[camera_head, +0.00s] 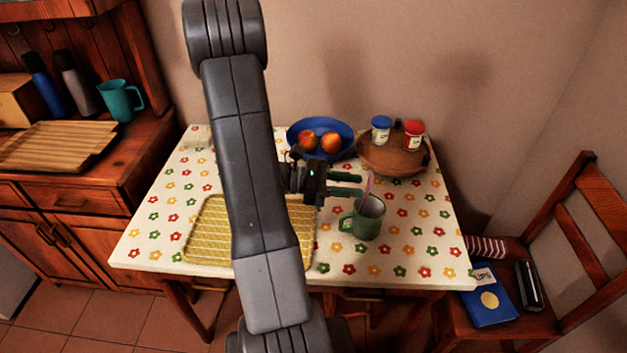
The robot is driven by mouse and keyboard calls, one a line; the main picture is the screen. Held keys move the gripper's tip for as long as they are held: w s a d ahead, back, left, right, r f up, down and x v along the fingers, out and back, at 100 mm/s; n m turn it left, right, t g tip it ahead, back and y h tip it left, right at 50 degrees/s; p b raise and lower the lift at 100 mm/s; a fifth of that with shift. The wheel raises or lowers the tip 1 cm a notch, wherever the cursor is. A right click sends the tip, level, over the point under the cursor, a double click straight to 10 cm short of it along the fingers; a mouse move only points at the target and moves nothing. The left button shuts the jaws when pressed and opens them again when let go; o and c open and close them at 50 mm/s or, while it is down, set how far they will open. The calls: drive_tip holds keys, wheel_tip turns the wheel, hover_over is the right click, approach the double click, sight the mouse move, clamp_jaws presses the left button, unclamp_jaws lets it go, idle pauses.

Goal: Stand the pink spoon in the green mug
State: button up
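The green mug (362,222) stands upright on the front right part of the table, its handle to the left. The pink spoon (369,187) is a thin, slightly tilted strip rising above the mug. Its lower end appears to be inside the mug's mouth and is hidden there. My gripper (362,185) is just above and left of the mug, with its fingers pointing right. The two fingers are apart with a gap between them. Their tips are close to the spoon; I cannot tell if they touch it.
A blue bowl (293,133) with orange fruit is behind my gripper. A round wooden board (390,163) holds a blue jar (381,130) and a red jar (413,135). A yellow tray (205,230) lies left, partly behind my arm. A chair (515,320) stands right. The table's right front is clear.

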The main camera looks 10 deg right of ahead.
drive_tip(key=f+v, duration=0.1)
drive_tip(key=v, duration=1)
drive_tip(key=shift+r, duration=0.5)
drive_tip(key=r+p+x, duration=0.1)
drive_tip(key=x, duration=1.2)
drive_tip(key=shift+d, duration=0.4)
drive_tip(key=shift+s, duration=0.1)
